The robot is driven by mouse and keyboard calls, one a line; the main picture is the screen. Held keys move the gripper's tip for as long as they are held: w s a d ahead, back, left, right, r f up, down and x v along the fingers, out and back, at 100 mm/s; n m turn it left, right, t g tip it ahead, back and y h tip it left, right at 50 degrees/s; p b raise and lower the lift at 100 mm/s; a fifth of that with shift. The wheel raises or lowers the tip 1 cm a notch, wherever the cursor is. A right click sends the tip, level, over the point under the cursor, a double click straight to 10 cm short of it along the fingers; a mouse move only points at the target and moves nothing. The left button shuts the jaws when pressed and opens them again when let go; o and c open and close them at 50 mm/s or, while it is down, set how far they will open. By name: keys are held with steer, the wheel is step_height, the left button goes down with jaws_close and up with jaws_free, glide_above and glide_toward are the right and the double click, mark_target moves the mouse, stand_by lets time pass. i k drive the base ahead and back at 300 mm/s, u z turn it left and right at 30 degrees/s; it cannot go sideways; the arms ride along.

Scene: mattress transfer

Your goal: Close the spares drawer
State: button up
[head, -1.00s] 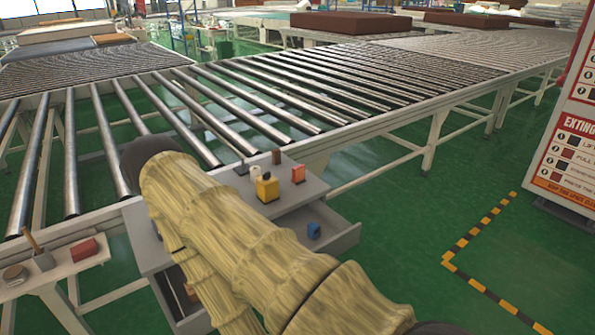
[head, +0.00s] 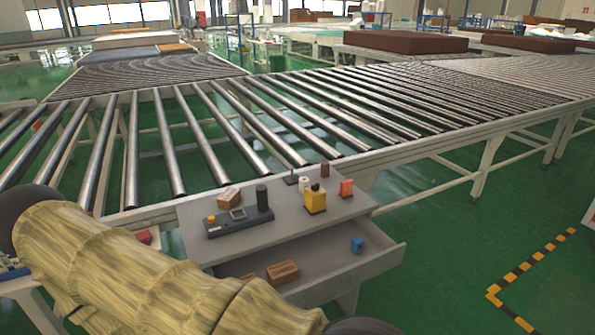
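The spares drawer (head: 392,256) is pulled out of the grey cabinet (head: 283,232) below its top. Inside it are a brown box (head: 283,271) and a small blue item (head: 357,244). My arm, in a tan ribbed cover, crosses the lower left and hides the drawer's near left part. My gripper is not visible in the head view.
On the cabinet top are a dark device (head: 240,222), a cardboard box (head: 229,198), a yellow item (head: 315,200) and an orange item (head: 346,188). A roller conveyor (head: 275,125) runs behind. Green floor is free at the right, with yellow-black tape (head: 540,255).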

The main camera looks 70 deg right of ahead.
mark_target(325, 263)
steer(key=i, duration=0.9)
steer(key=z, duration=3.2)
steer(key=i, duration=0.5)
steer(key=u, duration=0.05)
